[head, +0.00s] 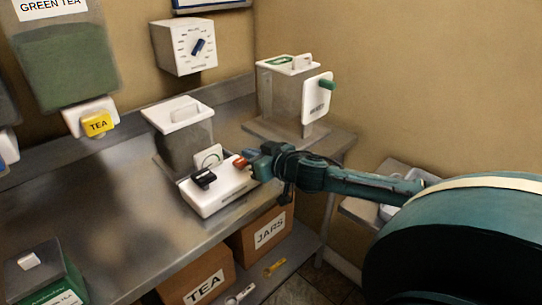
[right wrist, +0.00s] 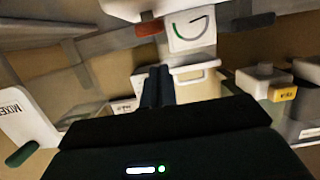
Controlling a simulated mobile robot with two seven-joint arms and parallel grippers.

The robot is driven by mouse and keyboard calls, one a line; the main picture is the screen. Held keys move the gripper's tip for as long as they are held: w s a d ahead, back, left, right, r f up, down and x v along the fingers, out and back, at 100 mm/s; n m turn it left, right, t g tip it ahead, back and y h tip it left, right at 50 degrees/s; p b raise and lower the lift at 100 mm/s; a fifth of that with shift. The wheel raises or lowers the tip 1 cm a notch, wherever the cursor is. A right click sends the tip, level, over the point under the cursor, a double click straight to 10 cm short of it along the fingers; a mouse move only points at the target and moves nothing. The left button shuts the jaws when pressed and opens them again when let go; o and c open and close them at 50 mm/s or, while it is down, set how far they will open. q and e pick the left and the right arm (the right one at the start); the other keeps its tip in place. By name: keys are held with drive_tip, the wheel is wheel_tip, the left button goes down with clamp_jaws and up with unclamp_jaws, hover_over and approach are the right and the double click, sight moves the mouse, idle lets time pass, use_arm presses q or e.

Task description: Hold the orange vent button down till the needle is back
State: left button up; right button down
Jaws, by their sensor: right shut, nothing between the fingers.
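The orange vent button (head: 240,162) sits on the right end of a white control box (head: 220,192), which has a black lever or knob (head: 204,178) on top. A white gauge (head: 208,157) stands behind the box; its needle is too small to read. In the right wrist view the gauge (right wrist: 188,32) shows a green arc, with the orange button (right wrist: 149,28) beside it. My right gripper (head: 251,160) is shut and empty, with its tips close beside the button. The wrist view shows its dark fingers (right wrist: 157,72) together; I cannot tell whether they touch the button.
A lidded bucket (head: 184,135) stands directly behind the box. Another bucket (head: 282,95) with a green-handled white panel stands at the back right. A white dial box (head: 184,46) is on the wall. Cardboard boxes sit below.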

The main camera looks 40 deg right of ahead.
drive_tip(key=v, duration=0.7)
drive_tip(key=shift+d+r, duration=0.15)
idle(0.6)
drive_tip(key=s+a+f+g, duration=0.2)
drive_tip(key=s+a+f, duration=0.25)
drive_tip(key=f, duration=0.45)
drive_tip(key=s+a+f+g, duration=0.1)
drive_tip(key=s+a+f, duration=0.35)
drive_tip(key=f, duration=0.45)
drive_tip(key=s+a+f+n+y, duration=0.1)
drive_tip(key=s+a+f, duration=0.1)
drive_tip(key=s+a, duration=0.2)
drive_tip(key=s+a+f+n+g+y+p, duration=0.1)
drive_tip(key=s+a+f, duration=0.2)
drive_tip(key=a, duration=0.7)
drive_tip(key=shift+s+f+g, duration=0.3)
drive_tip(key=shift+s, duration=0.2)
drive_tip(key=shift+d, duration=0.15)
